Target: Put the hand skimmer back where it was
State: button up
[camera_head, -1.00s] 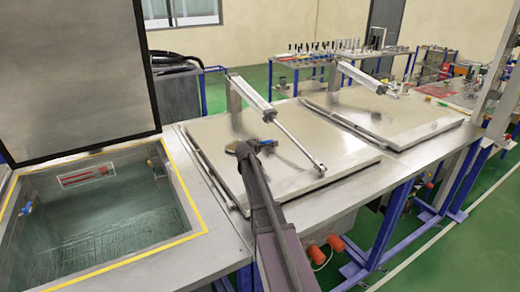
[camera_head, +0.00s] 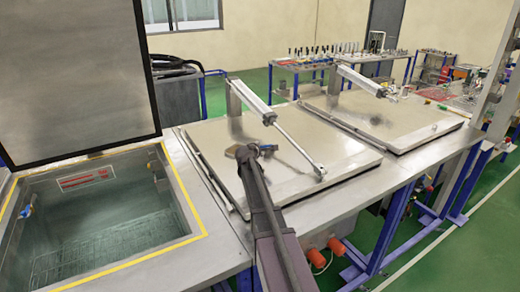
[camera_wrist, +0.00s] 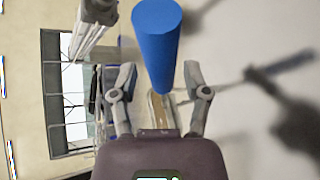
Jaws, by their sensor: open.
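The hand skimmer shows mainly as a thick blue handle (camera_wrist: 157,40) in the wrist view, between and beyond the two fingers. My gripper (camera_wrist: 159,78) is open, with a finger on each side of the handle; I cannot tell whether either touches it. A brownish strip (camera_wrist: 157,110) shows between the fingers below the handle; I cannot tell what it is. The skimmer's far end is not clear.
An open tank (camera_head: 100,215) with a yellow rim stands at left, its raised lid (camera_head: 75,70) behind it. A pneumatic cylinder (camera_head: 250,95) slants over the nearer lid. A second closed lid (camera_head: 390,120) lies to the right. A tool bench (camera_head: 310,62) stands behind.

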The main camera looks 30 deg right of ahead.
jog(key=shift+r, duration=0.2)
jog(key=p+v, duration=0.4)
jog(key=v, duration=0.8)
jog(key=shift+f, duration=0.1)
dwell(0.4)
